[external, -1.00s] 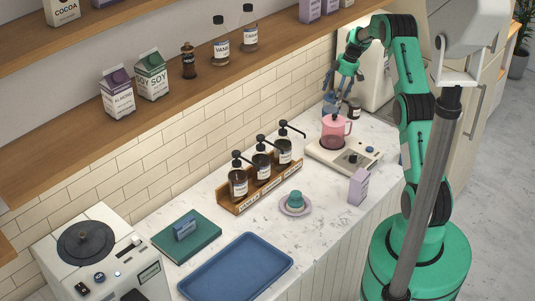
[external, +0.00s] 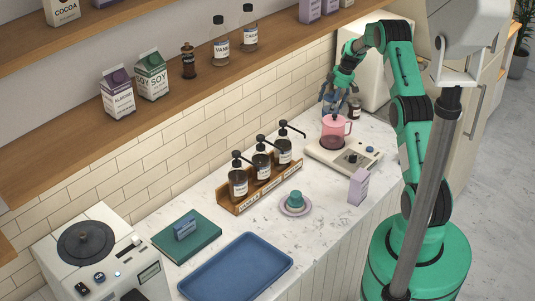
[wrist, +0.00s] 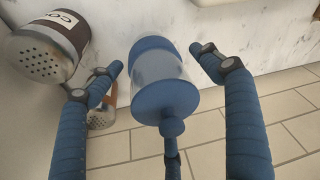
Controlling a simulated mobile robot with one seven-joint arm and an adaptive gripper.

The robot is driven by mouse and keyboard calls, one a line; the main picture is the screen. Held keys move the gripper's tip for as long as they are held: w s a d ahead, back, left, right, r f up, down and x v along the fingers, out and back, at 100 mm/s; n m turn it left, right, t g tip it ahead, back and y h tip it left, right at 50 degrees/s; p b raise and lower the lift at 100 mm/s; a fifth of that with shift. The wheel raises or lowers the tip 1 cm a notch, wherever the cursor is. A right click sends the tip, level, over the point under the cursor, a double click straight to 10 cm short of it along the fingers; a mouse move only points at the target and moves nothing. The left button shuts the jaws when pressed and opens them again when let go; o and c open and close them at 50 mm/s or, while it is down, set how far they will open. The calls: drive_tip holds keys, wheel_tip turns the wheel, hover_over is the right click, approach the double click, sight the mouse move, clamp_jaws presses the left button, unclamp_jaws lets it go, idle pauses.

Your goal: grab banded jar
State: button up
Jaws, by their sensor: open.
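The banded jar (wrist: 158,68) is a clear jar with a blue lid, a round blue knob and a blue band round its far end. In the wrist view it is between the two side fingers of my gripper (wrist: 156,58), which are spread with gaps on both sides. In the external view my gripper (external: 338,106) is low over the back of the counter, behind the pink pitcher (external: 333,131). There the jar (external: 328,102) is mostly hidden by the fingers.
A cocoa-type shaker (wrist: 45,45) with a perforated metal lid stands left of the jar, and a smaller shaker (wrist: 101,118) is by the left finger. A dark jar (external: 354,109) is close right of my gripper. The pitcher sits on a scale-like base (external: 325,152) in front.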

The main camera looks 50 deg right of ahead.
sight(332, 92)
drive_tip(key=c, duration=1.6)
drive_tip(key=shift+r, duration=0.1)
drive_tip(key=shift+s+r, duration=0.15)
drive_tip(key=shift+r, duration=0.15)
wheel_tip(332, 92, up, 6)
drive_tip(key=shift+r, duration=0.2)
drive_tip(key=s, duration=1.9)
drive_tip(key=shift+s+b, duration=0.3)
drive_tip(key=shift+s, duration=0.05)
drive_tip(key=shift+c, duration=0.2)
